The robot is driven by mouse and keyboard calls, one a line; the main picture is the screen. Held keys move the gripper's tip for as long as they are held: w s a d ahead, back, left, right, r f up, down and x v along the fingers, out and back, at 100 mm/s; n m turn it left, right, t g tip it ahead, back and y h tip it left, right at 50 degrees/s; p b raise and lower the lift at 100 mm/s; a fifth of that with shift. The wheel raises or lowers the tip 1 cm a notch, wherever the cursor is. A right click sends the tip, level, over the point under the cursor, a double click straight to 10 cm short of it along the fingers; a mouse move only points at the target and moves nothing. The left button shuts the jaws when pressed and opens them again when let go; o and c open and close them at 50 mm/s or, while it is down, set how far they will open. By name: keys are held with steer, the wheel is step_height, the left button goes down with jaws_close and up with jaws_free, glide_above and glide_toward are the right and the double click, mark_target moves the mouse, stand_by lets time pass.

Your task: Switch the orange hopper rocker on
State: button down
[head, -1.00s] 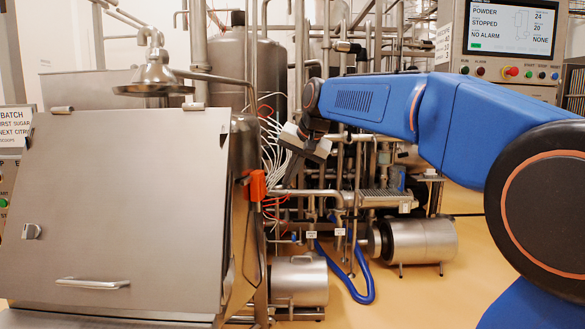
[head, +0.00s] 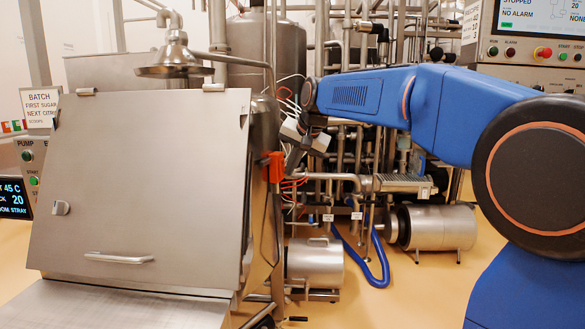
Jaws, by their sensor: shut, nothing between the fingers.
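The orange hopper rocker (head: 274,167) is on the right side of the steel hopper (head: 150,190), seen edge-on. Its on or off position cannot be made out. My gripper (head: 291,163) is just to the right of the rocker, pointing down and a little left. Its fingers are shut and empty. The fingertips are small and dark against the pipes, and I cannot tell whether they touch the rocker. My blue arm reaches in from the right.
A shower-like steel head (head: 174,62) hangs above the hopper. Pipes and wires crowd the space behind my gripper. A steel motor (head: 314,262), a larger one (head: 437,228) and a blue hose (head: 378,278) are low at the right. A control panel (head: 528,48) stands upper right.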

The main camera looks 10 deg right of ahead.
steer(key=shift+w+a+f, duration=0.1)
steer(key=shift+w+a, duration=0.05)
steer(key=shift+a, duration=0.05)
steer(key=shift+r, duration=0.85)
